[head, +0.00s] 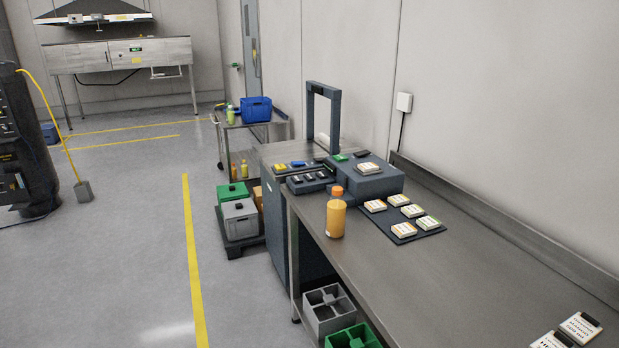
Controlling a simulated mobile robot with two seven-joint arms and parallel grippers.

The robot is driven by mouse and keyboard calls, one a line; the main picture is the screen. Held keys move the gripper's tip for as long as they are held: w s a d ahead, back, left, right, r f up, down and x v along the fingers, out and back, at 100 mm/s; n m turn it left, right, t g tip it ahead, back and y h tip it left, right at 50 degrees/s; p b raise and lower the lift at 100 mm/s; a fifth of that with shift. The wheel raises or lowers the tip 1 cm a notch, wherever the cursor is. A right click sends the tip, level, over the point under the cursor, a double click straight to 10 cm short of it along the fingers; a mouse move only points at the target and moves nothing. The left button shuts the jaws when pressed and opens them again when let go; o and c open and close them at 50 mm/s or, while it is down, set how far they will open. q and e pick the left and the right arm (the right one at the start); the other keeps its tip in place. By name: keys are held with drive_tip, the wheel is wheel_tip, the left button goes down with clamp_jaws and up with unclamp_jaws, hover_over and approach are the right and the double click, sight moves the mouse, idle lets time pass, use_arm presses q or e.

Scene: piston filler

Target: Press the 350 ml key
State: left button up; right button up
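A dark blue machine (382,187) stands on the steel bench, with an upright frame (335,115) at its back left. A low panel (307,184) with several dark keys or rollers is on its left side. A yellow part (280,167) and a green part (340,158) show near the panel. The lettering is too small to read, so I cannot tell which key is the 350 ml one. An orange bottle (337,218) with an orange cap stands upright on the bench in front of the machine. Neither of my grippers is in view.
A dark mat (432,234) with several labelled blocks lies right of the machine. More labelled blocks (578,327) are at the bench's lower right. The bench's middle (440,290) is clear. Crates (240,220) stand left of the bench, and a cart (235,130) stands behind.

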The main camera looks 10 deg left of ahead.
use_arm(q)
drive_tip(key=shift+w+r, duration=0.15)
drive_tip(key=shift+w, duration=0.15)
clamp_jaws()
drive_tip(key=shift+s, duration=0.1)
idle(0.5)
